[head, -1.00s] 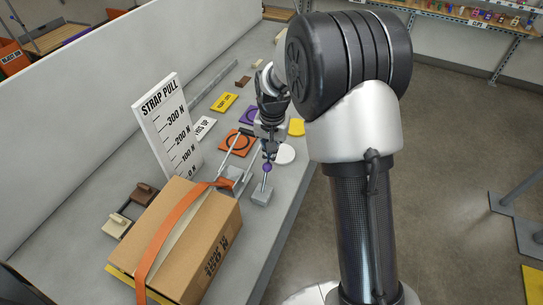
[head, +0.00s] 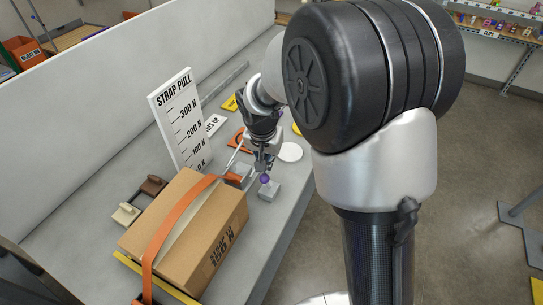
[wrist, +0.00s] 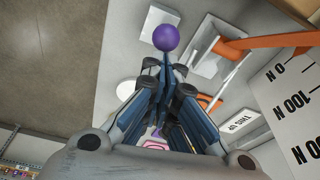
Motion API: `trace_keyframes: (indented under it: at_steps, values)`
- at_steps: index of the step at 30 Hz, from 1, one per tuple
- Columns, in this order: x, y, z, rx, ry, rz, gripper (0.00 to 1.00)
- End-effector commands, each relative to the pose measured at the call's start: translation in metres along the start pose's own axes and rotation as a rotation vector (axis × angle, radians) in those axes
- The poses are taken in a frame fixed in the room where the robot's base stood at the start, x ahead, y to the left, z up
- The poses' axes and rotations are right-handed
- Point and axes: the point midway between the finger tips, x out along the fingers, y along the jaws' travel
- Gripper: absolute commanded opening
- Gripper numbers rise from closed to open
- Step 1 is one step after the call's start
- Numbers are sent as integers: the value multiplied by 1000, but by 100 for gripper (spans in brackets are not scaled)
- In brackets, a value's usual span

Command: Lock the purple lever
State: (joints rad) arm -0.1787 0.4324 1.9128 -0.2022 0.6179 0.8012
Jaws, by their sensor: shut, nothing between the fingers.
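The purple lever shows as a round purple knob (head: 265,179) just above a small grey block (head: 270,192), to the right of the strapped box. Its rod is mostly hidden. In the wrist view the purple knob (wrist: 166,37) lies just beyond my fingertips, in front of the grey block (wrist: 161,14). My gripper (head: 263,170) points down at the knob, with its tips at or very near it; I cannot tell whether they touch. In the wrist view my gripper (wrist: 168,68) has its fingers together with nothing between them.
A cardboard box (head: 195,235) with an orange strap (head: 155,235) stands left of the lever. A strap pull scale board (head: 180,115) stands behind it. A white disc (head: 290,152) lies right of my gripper. The bench front right of the block is clear.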

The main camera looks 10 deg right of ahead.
Motion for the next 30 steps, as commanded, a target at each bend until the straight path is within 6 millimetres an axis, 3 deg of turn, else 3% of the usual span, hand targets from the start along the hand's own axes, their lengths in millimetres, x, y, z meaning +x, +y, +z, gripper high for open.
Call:
trace_keyframes:
  at_steps: [12,30]
  values:
    - [-1,-4,26,-1,-2,2,0]
    - [0,-4,31,-1,-5,4,0]
